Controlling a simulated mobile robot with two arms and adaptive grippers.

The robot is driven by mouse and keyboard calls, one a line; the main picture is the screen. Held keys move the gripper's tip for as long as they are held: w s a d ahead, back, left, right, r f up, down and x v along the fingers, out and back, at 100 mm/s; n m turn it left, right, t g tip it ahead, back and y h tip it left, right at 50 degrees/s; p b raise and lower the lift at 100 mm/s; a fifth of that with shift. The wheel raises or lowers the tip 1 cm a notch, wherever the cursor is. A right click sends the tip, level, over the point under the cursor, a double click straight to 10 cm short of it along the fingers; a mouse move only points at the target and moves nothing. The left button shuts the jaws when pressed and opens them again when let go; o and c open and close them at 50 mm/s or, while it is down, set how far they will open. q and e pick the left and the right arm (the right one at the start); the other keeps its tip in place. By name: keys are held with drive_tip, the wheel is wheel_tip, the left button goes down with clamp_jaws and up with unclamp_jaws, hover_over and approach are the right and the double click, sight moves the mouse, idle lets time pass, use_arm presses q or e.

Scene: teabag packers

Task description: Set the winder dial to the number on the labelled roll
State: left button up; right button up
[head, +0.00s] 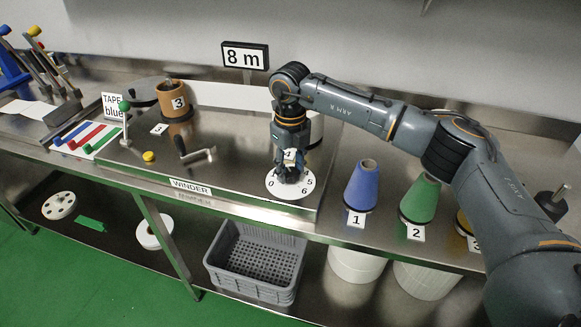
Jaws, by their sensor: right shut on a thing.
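The pointer's setting cannot be read. A brown-orange roll (175,112) stands upright at the back left of the winder with a tag reading 3. My left gripper is not in view.
A small card reading 3 (159,129) lies near the roll, and a crank (196,153) stands left of the dial. Blue (362,188) and green (420,200) cones stand right. A grey crate (255,265) is below.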

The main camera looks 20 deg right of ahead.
sight(291, 172)
drive_tip(key=o, duration=1.2)
wheel_tip(291, 172, up, 12)
drive_tip(key=shift+r, duration=0.1)
